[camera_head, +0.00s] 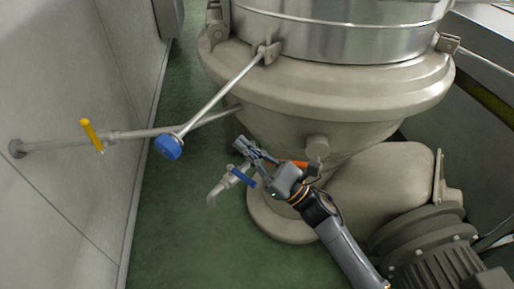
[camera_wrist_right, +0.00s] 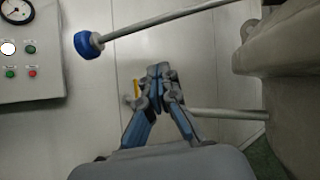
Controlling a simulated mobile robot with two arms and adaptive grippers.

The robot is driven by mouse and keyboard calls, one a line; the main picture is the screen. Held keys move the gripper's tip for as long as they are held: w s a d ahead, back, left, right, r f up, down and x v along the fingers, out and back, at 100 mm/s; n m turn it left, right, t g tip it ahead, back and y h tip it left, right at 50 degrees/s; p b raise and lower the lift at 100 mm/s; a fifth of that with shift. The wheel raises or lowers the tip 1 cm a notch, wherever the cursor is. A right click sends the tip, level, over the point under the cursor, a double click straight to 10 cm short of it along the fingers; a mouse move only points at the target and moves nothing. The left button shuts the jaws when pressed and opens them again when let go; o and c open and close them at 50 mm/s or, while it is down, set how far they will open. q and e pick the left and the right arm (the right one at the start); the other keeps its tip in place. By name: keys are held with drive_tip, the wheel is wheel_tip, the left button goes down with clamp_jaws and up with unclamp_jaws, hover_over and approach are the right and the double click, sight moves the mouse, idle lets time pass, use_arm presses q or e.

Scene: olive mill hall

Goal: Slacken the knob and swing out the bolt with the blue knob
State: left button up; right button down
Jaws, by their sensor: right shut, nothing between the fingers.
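The blue knob (camera_head: 168,147) is at the lower left end of a long metal bolt (camera_head: 222,94). The bolt slants from a lug (camera_head: 267,53) on the machine's rim out to the left, with the knob well clear of the rim. In the wrist view the knob (camera_wrist_right: 88,45) is at the upper left, with the bolt (camera_wrist_right: 160,19) running to the upper right. My right gripper (camera_head: 245,147) is shut and empty, to the right of the knob and apart from it. It also shows shut in the wrist view (camera_wrist_right: 159,76). My left gripper is not in view.
A wall pipe (camera_head: 60,144) with a yellow-handled valve (camera_head: 92,134) runs behind the knob. A blue-handled valve (camera_head: 242,177) sits close to my right gripper. The wrist view shows a control panel (camera_wrist_right: 42,85). Green floor (camera_head: 165,230) is free at the lower left.

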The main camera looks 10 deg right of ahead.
sight(224, 91)
drive_tip(key=w+a+r+p, duration=0.2)
drive_tip(key=a+r+p, duration=0.1)
drive_tip(key=r, duration=0.3)
drive_tip(key=shift+w+a+r+p, duration=0.15)
drive_tip(key=shift+a+r+p, duration=0.15)
drive_tip(key=shift+a, duration=0.35)
drive_tip(key=r+m+t, duration=0.1)
drive_tip(key=r+m+h, duration=0.1)
drive_tip(key=r+m+t, duration=0.1)
drive_tip(key=shift+s+a+r+m+t+h+p, duration=0.2)
drive_tip(key=shift+s+a+m+t+h+p, duration=0.1)
drive_tip(key=shift+m+h+p, duration=0.1)
